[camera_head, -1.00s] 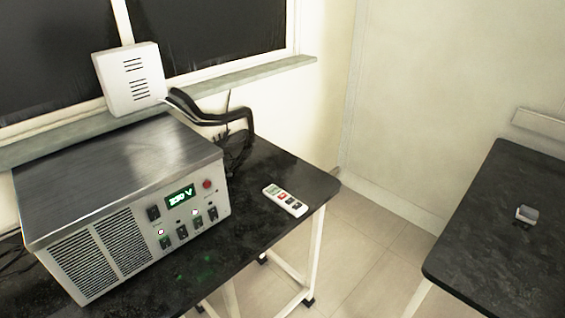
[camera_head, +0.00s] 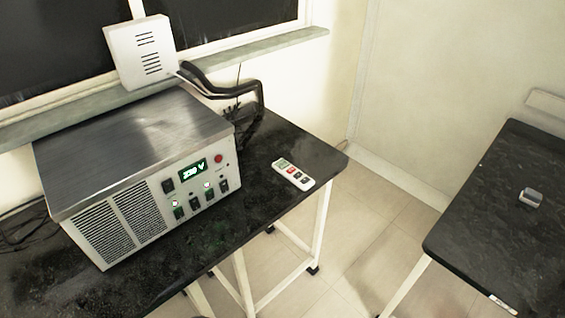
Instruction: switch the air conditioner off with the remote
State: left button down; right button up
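The white remote (camera_head: 293,174) lies flat on the black table near its right end. It has a small greenish screen at its upper left end and red and dark buttons. Nothing is touching it. The air conditioner is not recognisable in this view. Neither of my grippers is in view.
A large metal power unit (camera_head: 140,165) with a lit green display stands on the black table (camera_head: 262,205), left of the remote. Thick black cables (camera_head: 225,90) rise behind it. A white vented box (camera_head: 141,50) is by the window. A second black table (camera_head: 500,230) bears a small grey object (camera_head: 531,197). Floor shows between the tables.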

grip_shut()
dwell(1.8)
